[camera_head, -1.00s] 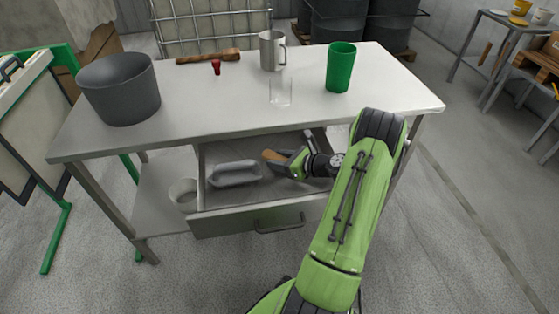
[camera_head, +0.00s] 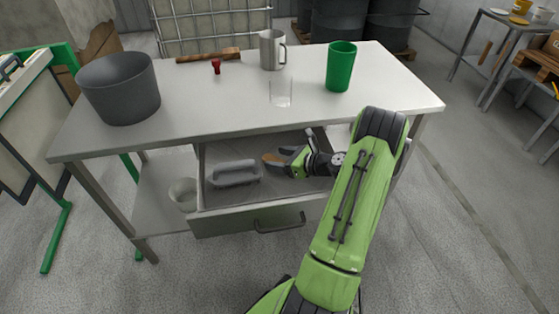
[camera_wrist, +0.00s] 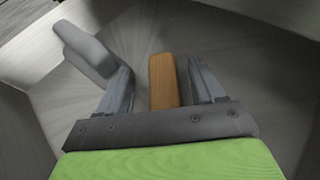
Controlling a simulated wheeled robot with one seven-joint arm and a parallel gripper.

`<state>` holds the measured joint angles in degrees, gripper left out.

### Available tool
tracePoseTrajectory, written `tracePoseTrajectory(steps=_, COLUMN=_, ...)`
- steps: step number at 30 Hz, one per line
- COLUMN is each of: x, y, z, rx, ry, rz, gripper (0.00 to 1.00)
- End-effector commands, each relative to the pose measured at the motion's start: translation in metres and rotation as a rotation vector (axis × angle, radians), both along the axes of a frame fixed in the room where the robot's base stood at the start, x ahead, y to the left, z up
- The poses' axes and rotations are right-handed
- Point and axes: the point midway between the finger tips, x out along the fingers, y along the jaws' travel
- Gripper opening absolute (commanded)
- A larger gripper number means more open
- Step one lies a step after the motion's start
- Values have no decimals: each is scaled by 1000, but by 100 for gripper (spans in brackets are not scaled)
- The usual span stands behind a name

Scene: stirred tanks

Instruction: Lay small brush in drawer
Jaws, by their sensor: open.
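The open drawer (camera_head: 215,225) sticks out under the white table. My gripper (camera_head: 282,160) is inside it, low, with its jaws open. The small brush (camera_wrist: 163,80) shows as a brown wooden piece between the two fingers in the wrist view, with a gap on each side. In the head view the brush (camera_head: 272,158) shows only as a brown end at the fingertips; the rest is hidden by my gripper. It appears to lie on the drawer floor.
A grey handled tool (camera_head: 235,172) lies in the drawer left of my gripper; it also shows in the wrist view (camera_wrist: 85,47). The drawer walls surround my gripper. On the tabletop (camera_head: 220,115) stand a grey pot (camera_head: 120,90), a green cup (camera_head: 340,67), a glass (camera_head: 281,93) and a metal mug (camera_head: 272,50).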

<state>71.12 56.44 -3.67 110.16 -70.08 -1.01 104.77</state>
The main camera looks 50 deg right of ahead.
Motion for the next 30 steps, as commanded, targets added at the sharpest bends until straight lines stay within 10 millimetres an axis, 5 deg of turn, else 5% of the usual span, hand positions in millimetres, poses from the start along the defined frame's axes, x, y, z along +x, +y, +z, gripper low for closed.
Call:
tracePoseTrajectory(steps=6, x=-59, y=-13, z=26, rx=2, ry=5, rz=-13, gripper=67)
tracePoseTrajectory(steps=12, x=-97, y=-20, z=40, rx=3, ry=5, rz=-9, gripper=67)
tracePoseTrajectory(steps=22, x=-99, y=-14, z=47, rx=-40, ry=17, rz=37, gripper=67)
tracePoseTrajectory(steps=26, x=-70, y=24, z=70, rx=-257, ry=74, rz=259, gripper=67)
tracePoseTrajectory(steps=30, x=-42, y=99, z=107, rx=-648, ry=132, rz=661, gripper=67)
